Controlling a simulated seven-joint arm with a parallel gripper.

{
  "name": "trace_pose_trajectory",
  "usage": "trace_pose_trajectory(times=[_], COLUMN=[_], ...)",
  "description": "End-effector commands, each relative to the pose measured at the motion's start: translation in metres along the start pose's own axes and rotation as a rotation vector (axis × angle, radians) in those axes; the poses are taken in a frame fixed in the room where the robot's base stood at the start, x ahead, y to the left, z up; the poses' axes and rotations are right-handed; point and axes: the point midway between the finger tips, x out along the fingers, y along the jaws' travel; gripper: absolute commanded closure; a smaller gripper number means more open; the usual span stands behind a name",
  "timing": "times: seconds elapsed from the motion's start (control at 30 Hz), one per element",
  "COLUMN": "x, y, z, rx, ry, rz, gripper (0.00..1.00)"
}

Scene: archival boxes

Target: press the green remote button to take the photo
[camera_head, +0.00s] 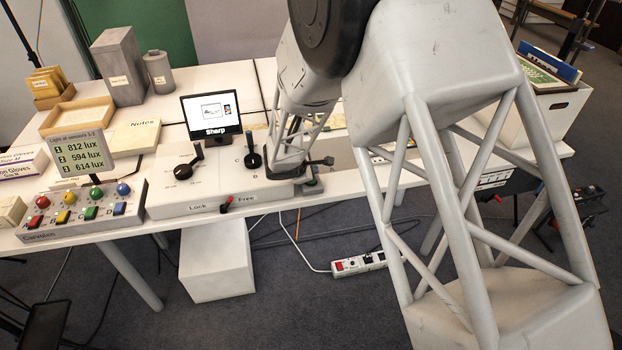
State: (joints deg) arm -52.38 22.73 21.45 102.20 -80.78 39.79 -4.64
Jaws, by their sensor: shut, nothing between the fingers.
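My arm comes down over the table in the head view. My gripper (312,176) is at its lower end, shut and empty, low over the table's front edge at the right end of the white control box (188,210). A small greenish patch shows by the fingertips; my gripper partly hides it, and I cannot tell whether it is the remote button or whether the fingers touch it. A small screen (211,110) reads "Sharp" under a picture. A green button (91,212) sits on a separate grey panel (60,229) at the left.
A light display (80,150) shows 812, 594 and 614 lux. A white crate (553,115) is at the right.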

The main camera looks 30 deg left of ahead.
Motion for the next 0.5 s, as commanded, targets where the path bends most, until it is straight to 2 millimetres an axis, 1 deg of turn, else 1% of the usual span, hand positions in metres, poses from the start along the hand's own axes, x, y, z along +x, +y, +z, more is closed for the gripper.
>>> trace_pose_trajectory(times=[0.5], x=[0.0049], y=[-0.0035], z=[-0.0036], rx=[0.000], ry=[0.000], rz=[0.000], gripper=[1.00])
